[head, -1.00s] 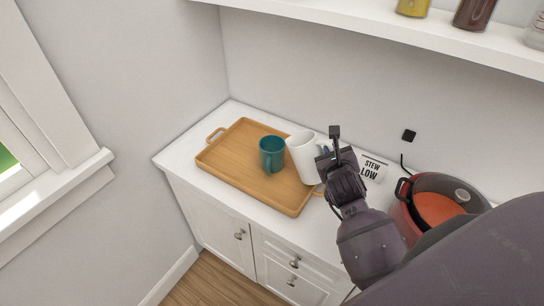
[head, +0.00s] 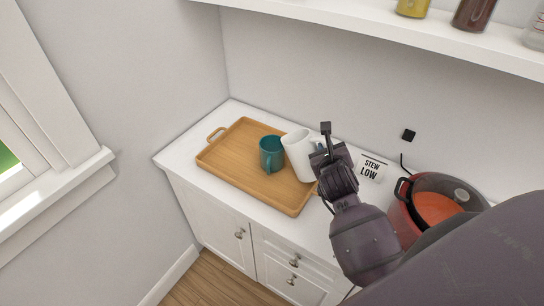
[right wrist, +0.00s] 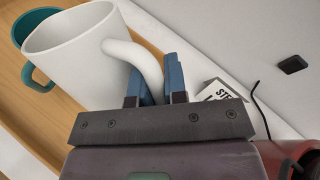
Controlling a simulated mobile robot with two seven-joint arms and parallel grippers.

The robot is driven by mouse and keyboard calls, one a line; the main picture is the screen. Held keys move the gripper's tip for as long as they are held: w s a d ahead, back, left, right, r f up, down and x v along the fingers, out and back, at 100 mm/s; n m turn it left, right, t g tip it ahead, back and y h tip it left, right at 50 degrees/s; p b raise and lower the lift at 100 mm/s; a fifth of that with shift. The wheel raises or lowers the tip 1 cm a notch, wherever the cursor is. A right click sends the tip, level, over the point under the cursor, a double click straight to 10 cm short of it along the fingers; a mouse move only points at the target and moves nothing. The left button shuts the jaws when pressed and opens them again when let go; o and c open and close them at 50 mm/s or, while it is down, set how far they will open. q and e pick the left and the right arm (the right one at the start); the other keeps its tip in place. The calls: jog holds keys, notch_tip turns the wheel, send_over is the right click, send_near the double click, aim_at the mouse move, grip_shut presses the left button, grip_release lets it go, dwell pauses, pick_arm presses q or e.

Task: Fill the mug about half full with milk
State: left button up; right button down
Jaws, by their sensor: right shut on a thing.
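The teal mug (head: 272,155) stands upright on the wooden tray (head: 238,172); it also shows in the right wrist view (right wrist: 38,27), partly behind the white pitcher. The white pitcher (head: 299,156) is tilted slightly toward the mug, its rim close to the mug's right side. My right gripper (head: 325,150) is at the pitcher's right side. In the right wrist view its blue fingers (right wrist: 155,82) are shut on the pitcher's handle (right wrist: 135,55). The inside of the mug and any milk cannot be seen. My left gripper is not in view.
A red pot (head: 435,205) stands on the counter at right, with a sign reading "STEW LOW" (head: 371,168) behind my right arm. A shelf (head: 380,38) with jars runs above. The tray's left part is clear.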

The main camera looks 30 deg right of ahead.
aim_at(317, 149)
jog(key=shift+w+a+r, duration=0.1)
jog(key=shift+w+a, duration=0.3)
jog(key=shift+w, duration=0.2)
jog(key=shift+w+a, duration=0.1)
jog(key=shift+w, duration=0.05)
jog(key=shift+w+a+r+p, duration=0.15)
jog(key=shift+w+r+p, duration=0.05)
jog(key=shift+r+p, duration=0.15)
jog(key=shift+f, duration=0.1)
jog(key=shift+w+a+r+n+g, duration=0.1)
jog(key=shift+w+r+n+g, duration=0.1)
jog(key=shift+r+n+g, duration=0.1)
